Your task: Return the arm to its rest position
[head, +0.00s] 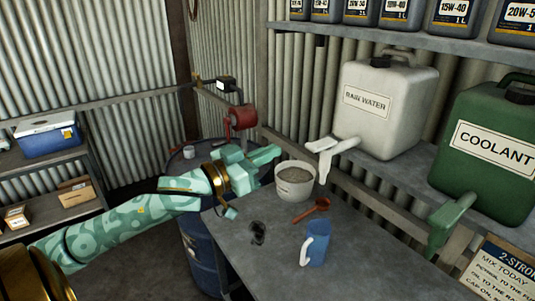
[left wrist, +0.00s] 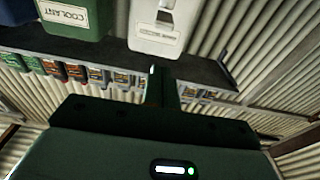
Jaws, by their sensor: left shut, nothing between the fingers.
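My left arm reaches in from the left in the head view. Its teal left gripper (head: 276,153) is shut and empty, held above the bench beside the white tub (head: 295,187) of grey granular stuff. From this angle I cannot tell the exact gap between gripper and tub. In the left wrist view the shut fingers (left wrist: 157,72) point towards the shelf, with nothing between them. My right gripper does not show.
On the grey bench (head: 270,270) are a blue jug (head: 317,249), a red scoop (head: 312,210) and a small dark item (head: 257,232). RAIN WATER (head: 385,105) and COOLANT (head: 490,155) containers stand right. A blue drum (head: 200,255) is below the arm.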

